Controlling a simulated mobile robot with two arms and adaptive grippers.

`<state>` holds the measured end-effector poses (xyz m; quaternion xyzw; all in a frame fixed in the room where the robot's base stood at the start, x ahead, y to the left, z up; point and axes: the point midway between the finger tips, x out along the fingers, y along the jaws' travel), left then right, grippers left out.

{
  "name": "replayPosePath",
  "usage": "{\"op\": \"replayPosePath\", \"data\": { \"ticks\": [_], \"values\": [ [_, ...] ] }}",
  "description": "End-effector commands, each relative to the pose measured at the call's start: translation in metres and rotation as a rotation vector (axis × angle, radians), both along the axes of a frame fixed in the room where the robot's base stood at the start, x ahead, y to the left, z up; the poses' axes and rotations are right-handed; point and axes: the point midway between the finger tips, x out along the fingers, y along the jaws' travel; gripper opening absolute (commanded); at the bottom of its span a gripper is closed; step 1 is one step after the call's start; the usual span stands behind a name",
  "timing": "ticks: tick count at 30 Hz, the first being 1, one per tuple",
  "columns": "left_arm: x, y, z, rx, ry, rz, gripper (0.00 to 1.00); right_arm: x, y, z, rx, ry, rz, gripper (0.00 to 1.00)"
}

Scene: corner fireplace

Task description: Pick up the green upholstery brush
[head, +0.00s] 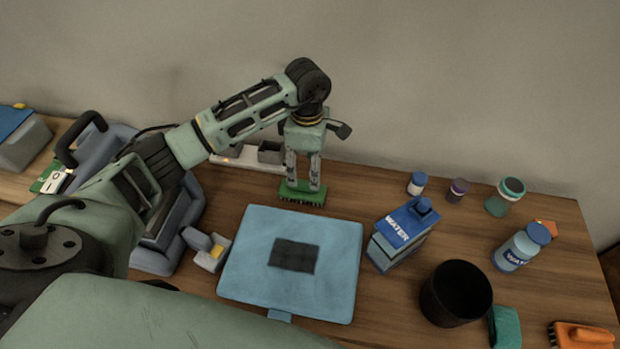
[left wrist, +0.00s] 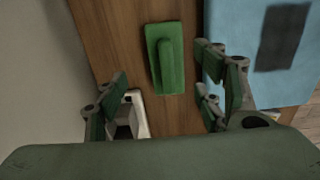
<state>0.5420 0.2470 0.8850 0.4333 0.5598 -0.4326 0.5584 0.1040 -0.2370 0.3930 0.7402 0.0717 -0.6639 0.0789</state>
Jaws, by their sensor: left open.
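The green upholstery brush (head: 302,194) lies on the wooden table, behind the blue mat, in the head view. In the left wrist view the brush (left wrist: 165,58) shows its rectangular green back with a raised handle along it. My left gripper (head: 303,179) points down just above the brush in the head view. In the left wrist view its fingers (left wrist: 165,98) are apart, one to each side, with the brush between and beyond them. The gripper is open and holds nothing. I cannot tell from these views whether a fingertip touches the brush. My right gripper is not in view.
A light blue mat (head: 335,235) with a dark patch lies in front of the brush. A pale tray (head: 238,158) is close behind left. A water carton (head: 402,232), black cup (head: 456,293), bottles and an orange brush (head: 583,336) stand to the right. A wall rises behind.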

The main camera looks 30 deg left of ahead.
Motion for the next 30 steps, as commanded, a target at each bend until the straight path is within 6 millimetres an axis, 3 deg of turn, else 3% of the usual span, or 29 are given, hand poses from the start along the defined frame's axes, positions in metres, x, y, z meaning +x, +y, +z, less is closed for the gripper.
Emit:
{"op": "replayPosePath", "data": {
  "ticks": [3, 7, 11, 15, 19, 24, 30],
  "values": [
    [-0.002, 0.0, -0.014, -0.001, 0.006, 0.002, 0.62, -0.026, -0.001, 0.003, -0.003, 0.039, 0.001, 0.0],
    [-0.004, 0.001, -0.027, -0.002, 0.006, 0.001, 0.62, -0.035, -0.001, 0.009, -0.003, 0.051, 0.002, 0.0],
    [-0.009, 0.003, -0.045, -0.002, 0.008, 0.001, 0.62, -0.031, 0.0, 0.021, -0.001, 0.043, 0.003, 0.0],
    [-0.009, 0.004, -0.065, -0.003, 0.004, 0.002, 0.62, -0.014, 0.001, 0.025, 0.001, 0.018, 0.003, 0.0],
    [-0.008, 0.004, -0.073, -0.001, 0.002, 0.001, 0.62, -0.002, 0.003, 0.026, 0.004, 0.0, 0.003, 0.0],
    [-0.008, 0.004, -0.073, -0.001, 0.002, 0.001, 0.62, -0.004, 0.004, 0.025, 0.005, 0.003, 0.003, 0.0],
    [-0.008, 0.004, -0.073, -0.001, 0.002, 0.001, 0.47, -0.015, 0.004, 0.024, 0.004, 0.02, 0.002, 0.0]
  ]
}}
